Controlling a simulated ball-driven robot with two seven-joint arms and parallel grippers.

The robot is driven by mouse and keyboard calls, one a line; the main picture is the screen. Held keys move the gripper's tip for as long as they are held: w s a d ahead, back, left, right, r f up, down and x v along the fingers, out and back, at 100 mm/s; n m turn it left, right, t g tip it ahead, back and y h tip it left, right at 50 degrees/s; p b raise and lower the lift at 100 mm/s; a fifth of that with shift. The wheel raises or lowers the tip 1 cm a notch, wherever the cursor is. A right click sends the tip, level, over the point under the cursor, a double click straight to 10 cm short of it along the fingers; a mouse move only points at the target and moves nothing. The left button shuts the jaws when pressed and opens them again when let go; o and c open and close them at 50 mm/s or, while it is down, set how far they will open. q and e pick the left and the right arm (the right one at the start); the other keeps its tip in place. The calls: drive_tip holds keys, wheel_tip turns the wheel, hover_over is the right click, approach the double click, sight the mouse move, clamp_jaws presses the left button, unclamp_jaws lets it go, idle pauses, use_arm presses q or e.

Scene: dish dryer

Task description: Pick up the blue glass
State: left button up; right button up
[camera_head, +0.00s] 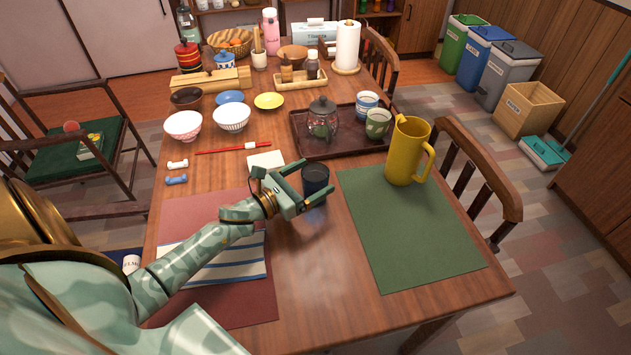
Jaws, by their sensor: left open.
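The blue glass (315,178) is a dark blue tumbler standing upright on the wooden table, between the red and green placemats. My left gripper (303,189) reaches in from the left, low over the table. Its jaws are open and lie at the glass, with one finger toward the far side and the other in front of it. The glass appears to be at or between the fingertips; I cannot tell whether they touch it. The lower part of the glass is partly hidden by the near finger. My right gripper does not show.
A yellow pitcher (405,152) stands on the green placemat (412,235) to the right. A dark tray (308,148) with a teapot (322,118) and two cups is behind the glass. Bowls, chopsticks and a white cloth (266,160) are at the back left.

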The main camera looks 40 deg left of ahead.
sight(324, 171)
use_arm(q)
drive_tip(key=x, duration=0.3)
drive_tip(key=shift+w, duration=0.3)
drive_tip(key=c, duration=1.2)
